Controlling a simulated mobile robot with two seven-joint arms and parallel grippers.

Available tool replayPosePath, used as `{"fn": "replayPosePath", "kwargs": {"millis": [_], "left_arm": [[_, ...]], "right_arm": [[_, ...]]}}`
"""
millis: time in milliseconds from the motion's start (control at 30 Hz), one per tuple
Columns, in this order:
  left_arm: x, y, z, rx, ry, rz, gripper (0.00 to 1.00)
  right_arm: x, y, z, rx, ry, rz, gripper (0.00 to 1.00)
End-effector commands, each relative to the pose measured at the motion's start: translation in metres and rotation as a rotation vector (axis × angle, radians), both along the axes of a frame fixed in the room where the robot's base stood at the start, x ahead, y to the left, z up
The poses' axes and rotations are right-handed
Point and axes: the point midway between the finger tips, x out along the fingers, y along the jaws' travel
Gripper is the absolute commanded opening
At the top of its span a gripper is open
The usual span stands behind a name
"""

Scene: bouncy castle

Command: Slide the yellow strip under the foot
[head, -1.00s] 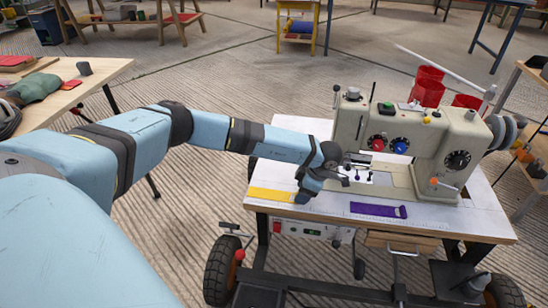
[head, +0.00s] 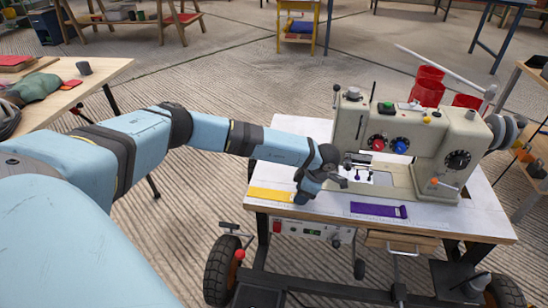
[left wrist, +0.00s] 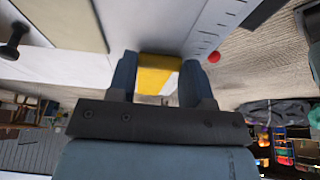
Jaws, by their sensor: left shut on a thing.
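The yellow strip (head: 269,195) lies at the left front of the white table top of the sewing machine (head: 400,140). My left gripper (head: 304,194) is at the strip's right end, low over the table. In the left wrist view, the yellow strip (left wrist: 158,74) sits between the two dark fingers, and the gripper is shut on it. The machine's foot (head: 358,177) is under the machine's head, to the right of the gripper and a little farther back. The strip is apart from the foot. My right gripper is out of view.
A purple strip (head: 378,210) lies at the table's front edge, right of my gripper. Red containers (head: 427,88) stand behind the machine. The machine's column and bed bound the right side. Clear white table top (head: 335,208) lies between the yellow and purple strips.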

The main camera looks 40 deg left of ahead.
Motion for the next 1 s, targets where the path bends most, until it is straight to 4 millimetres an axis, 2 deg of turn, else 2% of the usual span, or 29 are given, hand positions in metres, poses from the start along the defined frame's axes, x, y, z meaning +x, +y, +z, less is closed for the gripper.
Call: {"fn": "replayPosePath", "kwargs": {"millis": [633, 1000], "left_arm": [[0.000, 0.000, 0.022, 0.000, 0.000, 0.000, 0.33], [0.000, 0.000, 0.023, 0.000, 0.000, 0.000, 0.33]], "right_arm": [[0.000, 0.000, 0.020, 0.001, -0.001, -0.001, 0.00], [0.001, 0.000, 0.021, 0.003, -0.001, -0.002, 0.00]]}}
